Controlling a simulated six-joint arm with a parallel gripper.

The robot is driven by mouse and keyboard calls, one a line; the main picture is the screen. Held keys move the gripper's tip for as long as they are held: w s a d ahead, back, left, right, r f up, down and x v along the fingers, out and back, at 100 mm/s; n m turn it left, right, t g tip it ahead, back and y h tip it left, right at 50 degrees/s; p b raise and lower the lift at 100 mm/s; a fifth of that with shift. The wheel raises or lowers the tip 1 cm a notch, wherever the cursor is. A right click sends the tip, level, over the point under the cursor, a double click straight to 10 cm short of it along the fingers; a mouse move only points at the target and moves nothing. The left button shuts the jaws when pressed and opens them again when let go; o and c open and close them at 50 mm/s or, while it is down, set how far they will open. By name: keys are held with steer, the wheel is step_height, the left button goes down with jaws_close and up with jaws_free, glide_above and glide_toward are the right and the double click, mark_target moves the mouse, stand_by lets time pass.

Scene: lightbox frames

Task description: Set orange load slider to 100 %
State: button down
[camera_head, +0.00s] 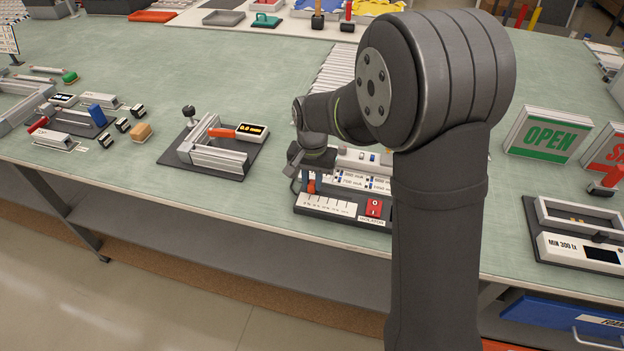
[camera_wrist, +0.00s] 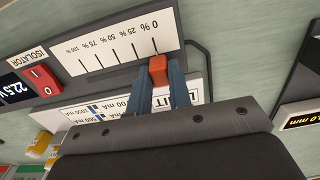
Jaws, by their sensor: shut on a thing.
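The orange load slider knob (camera_wrist: 158,68) sits at the 0 % end of the white printed scale (camera_wrist: 115,45) in the wrist view. The scale reads upside down there, with 100 % toward the left. The knob shows in the head view (camera_head: 311,187) at the left part of the black panel (camera_head: 340,221). My gripper (camera_wrist: 161,80) has its two blue fingers on either side of the knob, shut on it. In the head view my gripper (camera_head: 309,183) reaches down at the panel's left end.
A red isolator switch (camera_head: 373,208) is right of the scale; it also shows in the wrist view (camera_wrist: 41,79) near a voltage readout. A dark cable (camera_wrist: 205,65) loops beside the panel. A grey clamp fixture (camera_head: 215,150) stands left. The bench between is clear.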

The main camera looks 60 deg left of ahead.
steer(key=w+d, duration=0.7)
steer(key=shift+w, duration=0.1)
steer(key=c, duration=1.3)
jaws_free()
steer(key=shift+d, duration=0.1)
steer(key=shift+r, duration=0.2)
step_height(320, 180, up, 17)
steer(key=shift+r, duration=0.1)
steer(key=shift+f, duration=0.2)
